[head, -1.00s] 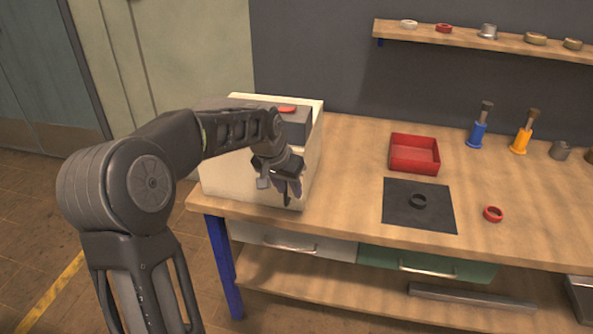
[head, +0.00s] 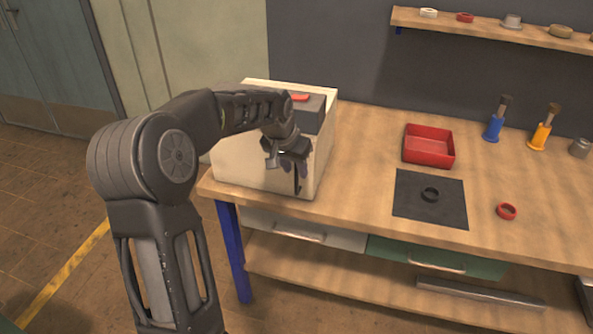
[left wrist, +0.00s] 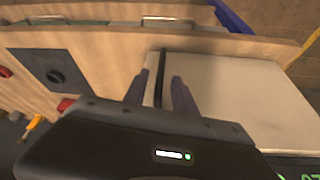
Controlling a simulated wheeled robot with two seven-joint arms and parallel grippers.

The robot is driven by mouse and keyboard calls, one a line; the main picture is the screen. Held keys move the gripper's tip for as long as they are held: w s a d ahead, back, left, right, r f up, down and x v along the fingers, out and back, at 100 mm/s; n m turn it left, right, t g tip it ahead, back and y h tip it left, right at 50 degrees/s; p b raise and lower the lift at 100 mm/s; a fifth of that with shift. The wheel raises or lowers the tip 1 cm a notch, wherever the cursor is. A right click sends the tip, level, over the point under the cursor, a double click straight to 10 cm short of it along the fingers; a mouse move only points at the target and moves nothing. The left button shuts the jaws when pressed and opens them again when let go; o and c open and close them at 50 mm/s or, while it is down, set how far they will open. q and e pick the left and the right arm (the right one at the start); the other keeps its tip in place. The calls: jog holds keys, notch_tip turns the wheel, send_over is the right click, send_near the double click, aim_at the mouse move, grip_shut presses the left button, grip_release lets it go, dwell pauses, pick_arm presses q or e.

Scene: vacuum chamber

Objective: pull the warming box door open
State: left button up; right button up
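The warming box (head: 235,166) is a cream box with a dark grey top part, standing at the left end of the bench. Its front door looks shut, flush with the box. A dark bar handle (head: 297,184) runs upright near the door's right edge. In the left wrist view the pale door (left wrist: 235,90) fills the right side, and the handle (left wrist: 161,68) shows as a dark bar. My left gripper (head: 291,172) is at the handle. In the left wrist view its two fingers (left wrist: 159,92) are apart, one on each side of the handle, with small gaps visible. My right gripper is out of view.
A red tray (head: 428,147), a black mat (head: 430,212) with a dark ring on it, and a red ring (head: 506,211) lie to the right on the bench. Drawers (head: 310,232) sit under the bench top. The floor (head: 45,215) left of the bench is clear.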

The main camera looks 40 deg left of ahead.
pick_arm(q)
jog(key=shift+x, duration=1.3)
grip_shut()
dwell(0.5)
